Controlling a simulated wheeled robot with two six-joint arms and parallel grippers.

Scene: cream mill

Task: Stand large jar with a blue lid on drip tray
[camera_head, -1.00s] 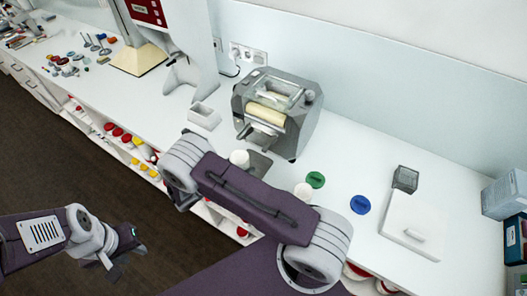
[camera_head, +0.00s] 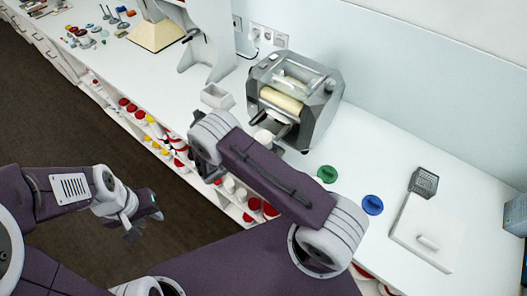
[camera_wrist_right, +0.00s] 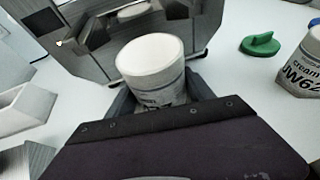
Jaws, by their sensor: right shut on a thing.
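My right gripper (camera_wrist_right: 160,100) is shut on a white jar (camera_wrist_right: 152,65) in the right wrist view. The jar is upright, has a pale top with no coloured lid on it, and its label is partly hidden. It also shows just past my right arm in the head view (camera_head: 262,137), in front of the mill (camera_head: 296,98). A second white jar (camera_wrist_right: 304,66), labelled "cream", stands at the right edge of the wrist view. A blue lid (camera_head: 372,205) lies on the counter. The drip tray is not clearly visible. My left gripper (camera_head: 145,228) looks open and empty over the floor.
A green lid (camera_head: 327,174) lies near the blue one. A small white open box (camera_head: 217,96) stands left of the mill. Shelves under the counter hold several jars.

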